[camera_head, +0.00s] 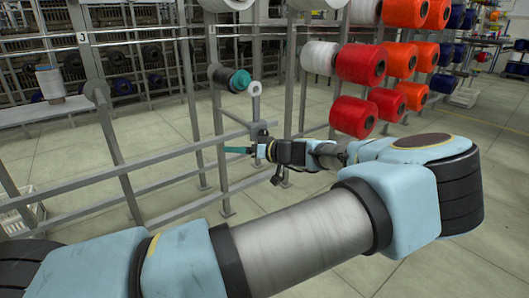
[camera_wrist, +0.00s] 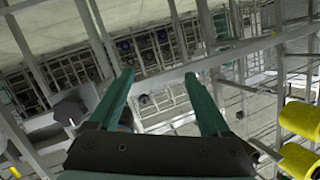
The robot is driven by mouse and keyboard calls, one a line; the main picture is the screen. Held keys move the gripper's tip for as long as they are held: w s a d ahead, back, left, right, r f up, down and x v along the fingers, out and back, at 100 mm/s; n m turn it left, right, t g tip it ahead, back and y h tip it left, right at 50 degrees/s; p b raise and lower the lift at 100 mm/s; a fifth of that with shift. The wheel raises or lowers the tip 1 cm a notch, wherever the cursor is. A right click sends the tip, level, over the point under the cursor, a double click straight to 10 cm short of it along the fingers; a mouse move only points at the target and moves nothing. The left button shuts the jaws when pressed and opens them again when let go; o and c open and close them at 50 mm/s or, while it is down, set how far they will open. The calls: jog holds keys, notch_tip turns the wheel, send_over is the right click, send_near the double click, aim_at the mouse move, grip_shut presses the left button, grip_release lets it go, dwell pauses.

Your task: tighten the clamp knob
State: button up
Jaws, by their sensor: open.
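My gripper (camera_head: 238,150) reaches out beside the metal rack in the head view, its green fingers pointing left. In the wrist view my gripper (camera_wrist: 163,78) is open, with a wide gap between the two green fingers and nothing held. A dark lobed knob (camera_wrist: 70,108), which looks like the clamp knob, is left of the left finger, outside the gap and apart from it. In the head view a grey clamp bracket (camera_head: 258,130) sits on the rack rail just above my gripper. I cannot make out the knob there.
A dark and teal bobbin (camera_head: 230,78) sticks out from the rack above my gripper. Red spools (camera_head: 360,64) and orange spools hang at the right. Yellow spools (camera_wrist: 302,120) are at the right in the wrist view. Rails and uprights (camera_head: 185,95) stand close around.

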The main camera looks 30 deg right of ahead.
aim_at(262, 134)
jog(key=s+d+m+t+h+b, duration=0.2)
jog(key=s+d+t+h+b, duration=0.3)
jog(key=d, duration=0.8)
jog(key=w+a+y+p, duration=0.1)
jog(key=w, duration=0.8)
jog(key=shift+a+r+g, duration=0.2)
jog(key=shift+a+g, duration=0.1)
jog(key=shift+a, duration=0.05)
